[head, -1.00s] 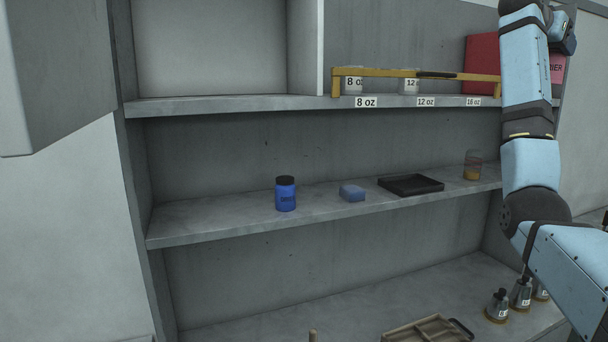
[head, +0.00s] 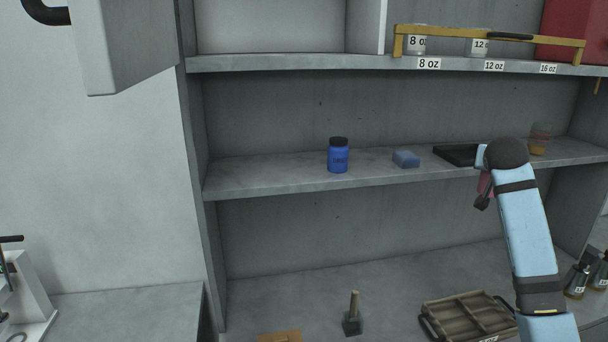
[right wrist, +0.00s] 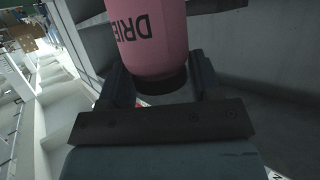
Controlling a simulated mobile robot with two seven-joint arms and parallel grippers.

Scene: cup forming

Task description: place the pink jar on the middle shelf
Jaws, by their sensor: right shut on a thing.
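The pink jar (right wrist: 150,35) fills the upper part of the right wrist view, with dark letters on its side and its dark lid end between my fingers. My right gripper (right wrist: 160,84) is shut on it. In the head view a small strip of the pink jar (head: 486,182) shows beside my right gripper (head: 482,196), mostly hidden by my arm. They appear in front of the right part of the middle shelf (head: 260,178); I cannot tell whether the jar touches it. My left gripper is in neither view.
A blue jar (head: 338,157), a blue block (head: 406,159), a black tray (head: 456,154) and a glass cup (head: 540,140) stand on the middle shelf. Its left end is bare. A yellow rail (head: 490,34) runs along the upper shelf. A wooden tray (head: 465,315) lies below.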

